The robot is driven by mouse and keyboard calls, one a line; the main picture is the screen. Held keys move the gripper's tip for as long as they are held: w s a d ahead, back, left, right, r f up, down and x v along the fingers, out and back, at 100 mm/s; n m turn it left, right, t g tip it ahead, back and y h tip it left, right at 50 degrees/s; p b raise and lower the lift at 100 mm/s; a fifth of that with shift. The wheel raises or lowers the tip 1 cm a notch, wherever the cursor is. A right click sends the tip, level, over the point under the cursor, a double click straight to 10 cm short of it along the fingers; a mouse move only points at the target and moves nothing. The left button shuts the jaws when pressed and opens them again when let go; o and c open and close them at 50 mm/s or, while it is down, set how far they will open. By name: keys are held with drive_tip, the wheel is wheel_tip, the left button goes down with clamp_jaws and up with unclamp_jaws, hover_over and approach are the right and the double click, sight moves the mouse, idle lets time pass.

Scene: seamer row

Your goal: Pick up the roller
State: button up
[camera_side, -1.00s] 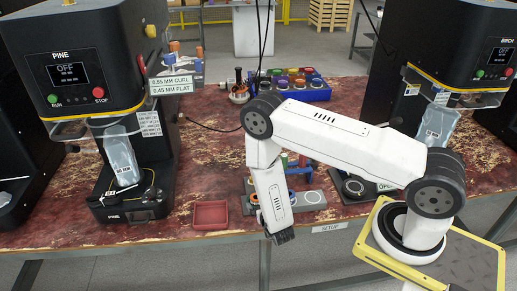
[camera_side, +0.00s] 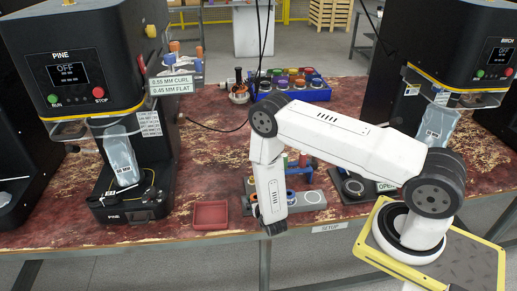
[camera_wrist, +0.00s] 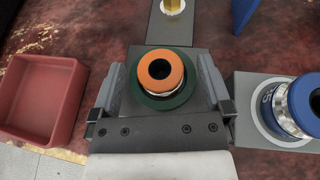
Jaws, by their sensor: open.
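In the wrist view, a roller with an orange ring top (camera_wrist: 160,70), a dark centre and a dark green base stands on a grey plate. My gripper (camera_wrist: 163,92) is open, with one finger to the left and one to the right of this roller, apparently clear of it. A blue roller (camera_wrist: 302,104) stands on a pale disc to the right.
A red tray (camera_side: 210,214) lies to the left, also in the wrist view (camera_wrist: 45,98). The PINE machine (camera_side: 100,80) stands at left and the BIRCH machine (camera_side: 460,60) at right. A blue bin of colored parts (camera_side: 293,94) is behind.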

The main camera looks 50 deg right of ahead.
clamp_jaws()
drive_tip(key=shift+r, duration=0.25)
drive_tip(key=shift+r, duration=0.75)
drive_tip(key=s+a+r, duration=0.2)
drive_tip(key=s+r, duration=0.9)
drive_tip(key=s, duration=0.2)
drive_tip(key=shift+s+a, duration=0.15)
drive_tip(key=shift+s, duration=0.25)
